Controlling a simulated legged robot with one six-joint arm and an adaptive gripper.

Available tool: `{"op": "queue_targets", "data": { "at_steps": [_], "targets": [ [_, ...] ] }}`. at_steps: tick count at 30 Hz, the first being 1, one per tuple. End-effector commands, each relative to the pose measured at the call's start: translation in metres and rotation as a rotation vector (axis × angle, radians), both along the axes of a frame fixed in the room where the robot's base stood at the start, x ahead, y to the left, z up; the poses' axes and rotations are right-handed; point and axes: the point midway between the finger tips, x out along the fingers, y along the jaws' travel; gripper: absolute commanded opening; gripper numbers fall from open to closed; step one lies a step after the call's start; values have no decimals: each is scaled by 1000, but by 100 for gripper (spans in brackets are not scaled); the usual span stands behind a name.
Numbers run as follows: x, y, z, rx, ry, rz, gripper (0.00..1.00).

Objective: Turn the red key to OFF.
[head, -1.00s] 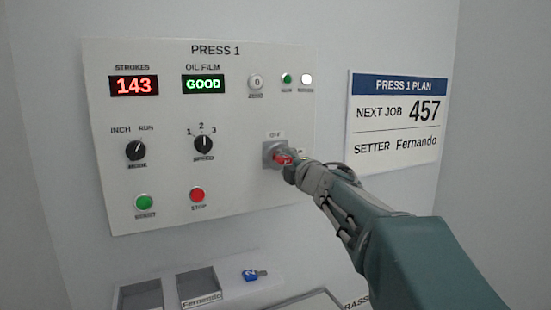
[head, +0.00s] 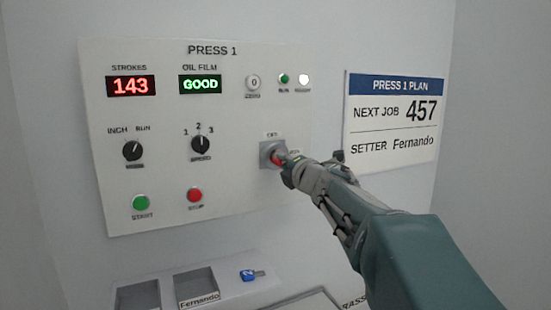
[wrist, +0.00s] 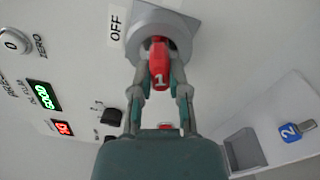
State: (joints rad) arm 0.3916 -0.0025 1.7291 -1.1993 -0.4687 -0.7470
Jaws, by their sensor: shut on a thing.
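The red key (wrist: 159,66), marked 1, sits in a round grey key switch (wrist: 180,38) on the panel. In the wrist view my gripper (wrist: 157,85) has a finger on each side of the key and is shut on it. The OFF label (wrist: 116,25) is beside the switch in that view. In the head view the switch plate (head: 266,149) is at the panel's lower right, with OFF above it. There my gripper (head: 287,163) covers most of the key and part of the label to its right.
The Press 1 panel (head: 236,108) carries a green start button (head: 141,203), a red stop button (head: 195,195) and two black knobs. Below, a ledge holds a blue key (head: 248,275) marked 2 and recessed trays (head: 196,286). A plan sign (head: 393,120) hangs right of the panel.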

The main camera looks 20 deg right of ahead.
Motion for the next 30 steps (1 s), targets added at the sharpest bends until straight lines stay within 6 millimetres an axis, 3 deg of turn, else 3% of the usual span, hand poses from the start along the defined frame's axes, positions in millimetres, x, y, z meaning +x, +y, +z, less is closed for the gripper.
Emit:
{"op": "queue_targets", "data": {
  "at_steps": [6, 17, 30],
  "targets": [
    [1, -1, -3, -211, -2, -1, 0],
    [1, -2, -3, -255, -3, -1, 0],
    [1, -3, -2, -758, -20, -1, 0]
  ]
}}
